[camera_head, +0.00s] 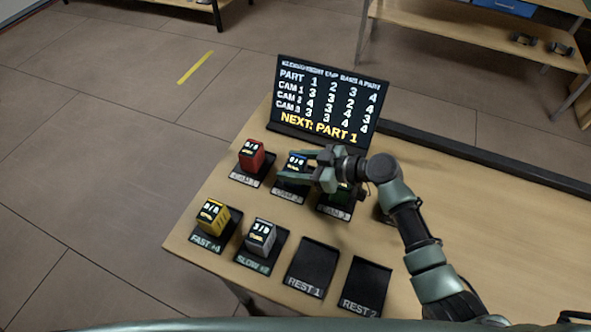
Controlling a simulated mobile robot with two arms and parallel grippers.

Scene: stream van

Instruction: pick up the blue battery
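The blue battery (296,160) sits on a dark labelled pad in the back row of the table, second from the left. My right gripper (289,166) reaches in from the right, with its two fingers spread apart at the blue battery. One finger shows on the far side and one on the near side, and they partly cover it. I cannot tell whether they touch it. My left gripper is not in view.
A red battery (251,155) stands left of the blue one; a green battery (343,194) is partly under my gripper. Yellow (212,215) and grey (261,234) batteries stand in front. Pads REST 1 (313,268) and REST 2 (365,286) are empty. A display board (325,105) stands behind.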

